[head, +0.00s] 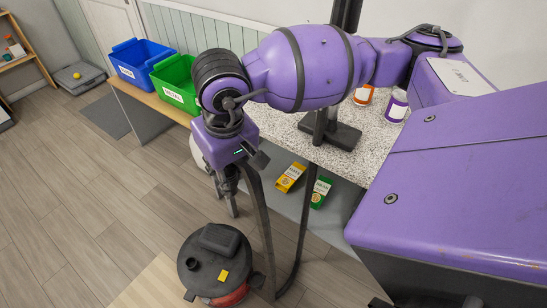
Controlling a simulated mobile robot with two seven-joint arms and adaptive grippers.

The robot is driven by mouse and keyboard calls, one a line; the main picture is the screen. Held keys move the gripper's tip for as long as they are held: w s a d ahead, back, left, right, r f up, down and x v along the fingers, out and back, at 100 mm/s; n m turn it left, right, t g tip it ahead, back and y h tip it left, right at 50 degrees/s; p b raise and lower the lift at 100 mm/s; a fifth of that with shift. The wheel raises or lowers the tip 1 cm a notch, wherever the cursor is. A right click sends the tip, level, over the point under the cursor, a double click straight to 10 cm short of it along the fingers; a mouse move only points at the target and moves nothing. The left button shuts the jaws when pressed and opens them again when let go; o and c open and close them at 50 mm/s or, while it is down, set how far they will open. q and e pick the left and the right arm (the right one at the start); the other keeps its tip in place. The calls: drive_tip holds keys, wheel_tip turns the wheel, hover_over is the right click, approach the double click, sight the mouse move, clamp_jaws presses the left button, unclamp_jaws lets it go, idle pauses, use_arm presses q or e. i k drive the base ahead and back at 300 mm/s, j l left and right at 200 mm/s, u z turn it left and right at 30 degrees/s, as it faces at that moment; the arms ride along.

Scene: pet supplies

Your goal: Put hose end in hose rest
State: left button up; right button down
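One purple arm comes in from the right, and I take it to be my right arm. Its gripper (226,200) points down beside the counter's front edge, above the floor. Its fingers are small and dark, and I cannot tell how far apart they are or if they hold anything. A black hose (263,225) hangs just right of the gripper, loops near the floor and rises toward the counter. I cannot make out its end. A black stand (343,137) with a post is on the counter, partly behind my arm; it may be the hose rest. My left gripper is not in view.
A dark round canister (205,278) with a red lower part stands on the floor below the gripper. A blue bin (136,72) and a green bin (172,97) are at the counter's left. Yellow (291,178) and green (320,192) boxes lie below the countertop.

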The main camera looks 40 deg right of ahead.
sight(256, 279)
drive_tip(key=k+j+z, duration=0.15)
drive_tip(key=z, duration=0.15)
drive_tip(key=k+j+z, duration=0.15)
drive_tip(key=j+z, duration=0.2)
drive_tip(key=k+j, duration=0.35)
drive_tip(key=k, duration=0.05)
